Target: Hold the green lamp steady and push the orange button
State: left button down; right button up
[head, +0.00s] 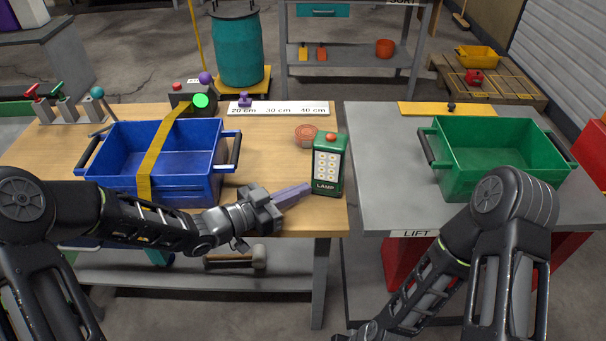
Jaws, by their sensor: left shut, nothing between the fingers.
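The green lamp (328,165) stands upright near the right edge of the wooden table, with a pale panel of round lights and the word LAMP on its front. The orange button (331,137) sits on its top. My left gripper (307,188) is shut and empty, its fingertips at the lamp's lower left side; I cannot tell whether they touch it. My right arm comes in at the lower right, and its gripper is out of the picture.
A blue crate (200,188) with a yellow strap stands left of the lamp. An orange round tin (306,133) lies behind the lamp. A green crate (505,180) stands on the grey lift table (380,180). The grey top between lamp and green crate is clear.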

pick_arm(q)
jog(key=c, duration=2.2)
grip_release()
jog(key=c, duration=0.6)
grip_release()
pick_arm(e)
jog(key=shift+o, duration=0.4)
